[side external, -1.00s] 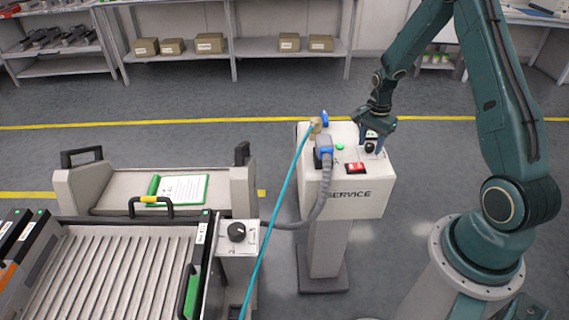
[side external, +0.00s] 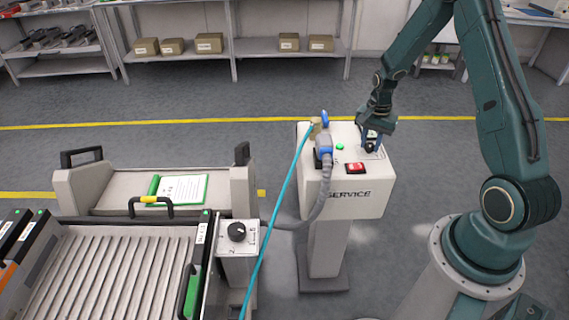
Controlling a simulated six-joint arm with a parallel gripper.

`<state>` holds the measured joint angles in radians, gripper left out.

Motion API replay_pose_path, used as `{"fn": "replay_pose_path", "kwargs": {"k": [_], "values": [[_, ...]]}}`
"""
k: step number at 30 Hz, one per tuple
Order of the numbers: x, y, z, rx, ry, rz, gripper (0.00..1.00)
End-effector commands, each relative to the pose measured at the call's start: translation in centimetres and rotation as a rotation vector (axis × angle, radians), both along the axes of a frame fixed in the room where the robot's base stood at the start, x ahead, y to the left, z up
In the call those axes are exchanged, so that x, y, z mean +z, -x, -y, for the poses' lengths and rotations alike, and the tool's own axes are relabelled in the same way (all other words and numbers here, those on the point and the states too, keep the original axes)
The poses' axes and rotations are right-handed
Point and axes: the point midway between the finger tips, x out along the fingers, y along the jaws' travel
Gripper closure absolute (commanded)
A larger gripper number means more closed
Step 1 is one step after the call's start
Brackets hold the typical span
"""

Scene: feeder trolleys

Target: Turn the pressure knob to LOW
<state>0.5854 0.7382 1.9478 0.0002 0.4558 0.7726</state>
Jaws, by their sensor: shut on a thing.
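The service pedestal (side external: 345,205) stands at the centre right, marked SERVICE on its front. A small black knob (side external: 370,147) sits on the right of its top panel. My gripper (side external: 371,138) points down over this knob and is shut on it, its fingers around the knob's sides. The fingers hide part of the knob, and its label and pointer are too small to read. Another black knob (side external: 237,231) sits on a white plate beside the trolley, well apart from my gripper.
On the pedestal top are a green button (side external: 340,147), a red switch (side external: 355,169), a blue plug with a grey hose (side external: 323,150) and a teal hose (side external: 283,200). A trolley with a roller bed (side external: 110,265) stands at left. Floor right of the pedestal is clear.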

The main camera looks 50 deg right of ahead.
Motion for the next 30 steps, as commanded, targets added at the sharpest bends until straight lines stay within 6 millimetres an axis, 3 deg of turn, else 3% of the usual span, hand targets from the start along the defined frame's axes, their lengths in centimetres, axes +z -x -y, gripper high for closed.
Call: {"fn": "replay_pose_path", "kwargs": {"k": [30], "values": [[0.04, 0.07, 0.12, 0.953, 0.0, 0.001, 0.94]]}}
